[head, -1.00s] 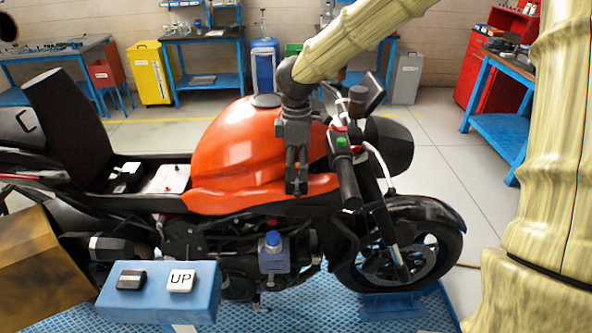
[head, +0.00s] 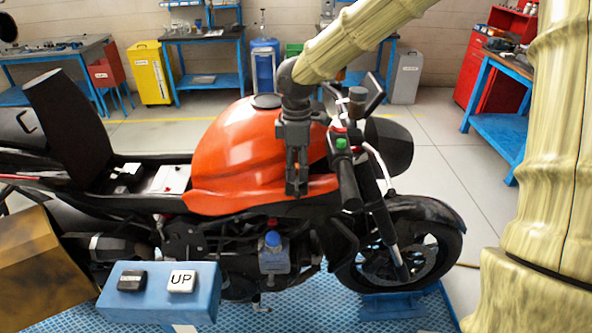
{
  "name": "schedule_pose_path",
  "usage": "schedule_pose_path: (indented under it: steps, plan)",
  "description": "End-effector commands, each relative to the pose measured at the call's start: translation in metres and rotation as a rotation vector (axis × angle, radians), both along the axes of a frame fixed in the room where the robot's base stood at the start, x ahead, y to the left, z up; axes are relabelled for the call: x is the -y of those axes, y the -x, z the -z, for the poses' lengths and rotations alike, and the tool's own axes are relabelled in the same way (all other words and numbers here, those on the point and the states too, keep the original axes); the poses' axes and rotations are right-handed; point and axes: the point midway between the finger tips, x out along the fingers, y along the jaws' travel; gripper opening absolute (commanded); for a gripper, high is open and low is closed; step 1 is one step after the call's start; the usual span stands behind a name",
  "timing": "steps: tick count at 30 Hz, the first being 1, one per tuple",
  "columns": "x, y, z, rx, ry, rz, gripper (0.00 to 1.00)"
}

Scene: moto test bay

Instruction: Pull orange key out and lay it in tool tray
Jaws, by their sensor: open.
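My gripper (head: 297,190) points down in front of the right part of the orange fuel tank (head: 235,150) of the motorcycle, just left of the black handlebar grip (head: 347,187). I cannot make out an orange key; the area around the steering head is partly behind my gripper and arm. No tray that I can tell to be the tool tray shows clearly.
A blue control box (head: 158,292) with a black button and a white UP button stands in the front left. A blue bottle-like part (head: 273,252) sits low at the engine. Blue benches (head: 205,38) and a red cabinet (head: 500,75) stand at the back.

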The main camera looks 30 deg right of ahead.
Motion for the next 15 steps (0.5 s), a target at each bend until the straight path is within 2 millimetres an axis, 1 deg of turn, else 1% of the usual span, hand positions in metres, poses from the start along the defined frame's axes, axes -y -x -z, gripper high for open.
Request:
schedule_pose_path:
  steps: [14,15]
  plan:
    - [0.0000,-0.0001,0.0001,0.000,0.000,0.000,0.48]
    - [0.0000,-0.0001,0.0001,0.000,0.000,0.000,0.45]
